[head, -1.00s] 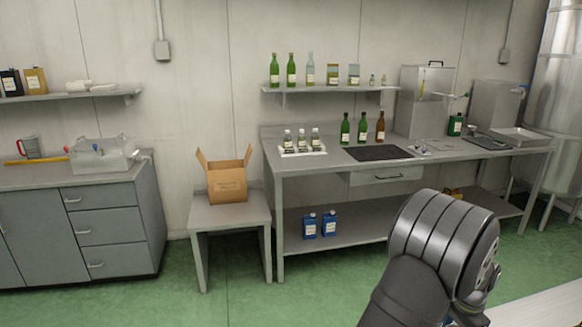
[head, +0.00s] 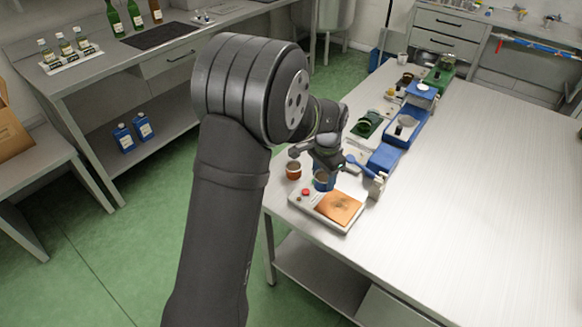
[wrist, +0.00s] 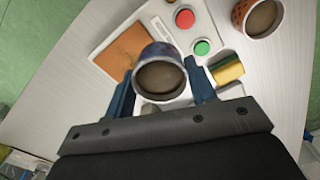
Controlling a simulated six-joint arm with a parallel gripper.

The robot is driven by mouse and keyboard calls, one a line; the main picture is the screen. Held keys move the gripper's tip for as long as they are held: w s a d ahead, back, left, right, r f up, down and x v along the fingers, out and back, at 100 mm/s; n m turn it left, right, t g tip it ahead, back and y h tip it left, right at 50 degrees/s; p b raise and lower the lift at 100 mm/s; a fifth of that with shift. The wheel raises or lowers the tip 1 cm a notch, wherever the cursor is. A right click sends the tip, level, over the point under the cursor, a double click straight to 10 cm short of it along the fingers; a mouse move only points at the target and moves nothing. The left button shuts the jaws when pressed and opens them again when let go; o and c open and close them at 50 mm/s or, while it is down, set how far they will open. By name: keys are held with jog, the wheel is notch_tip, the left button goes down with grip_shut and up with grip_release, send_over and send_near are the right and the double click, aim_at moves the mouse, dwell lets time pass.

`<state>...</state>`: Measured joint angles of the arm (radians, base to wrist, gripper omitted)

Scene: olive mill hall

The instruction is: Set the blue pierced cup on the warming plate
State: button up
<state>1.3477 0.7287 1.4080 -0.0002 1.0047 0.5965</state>
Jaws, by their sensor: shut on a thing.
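My gripper (head: 324,160) is shut on the blue cup (head: 322,182), its fingers on either side of the cup in the wrist view (wrist: 161,92). The cup (wrist: 160,55) is upright or nearly so, with something brown inside; its piercing is not clear. The warming plate (head: 338,207) is a copper-brown square on a pale unit with a red button. In the wrist view the plate (wrist: 124,52) is just left of the cup, which overlaps the unit's edge. I cannot tell the cup's height above the unit.
An orange dotted cup (head: 293,170) stands left of the unit; it also shows in the wrist view (wrist: 262,14). A yellow-green block (wrist: 228,68) lies close to the right finger. Blue and green equipment (head: 404,128) stands behind. The table's right side (head: 480,220) is clear.

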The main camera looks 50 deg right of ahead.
jog(key=shift+m, duration=0.9)
jog(key=shift+s+d+f, duration=0.15)
jog(key=shift+s+f, duration=1)
jog(key=shift+s, duration=0.3)
jog(key=shift+s+d+f, duration=0.1)
jog(key=shift+s+f, duration=1.05)
jog(key=shift+s, duration=0.3)
jog(key=shift+f, duration=0.15)
jog(key=shift+f, duration=0.2)
jog(key=o, duration=1.2)
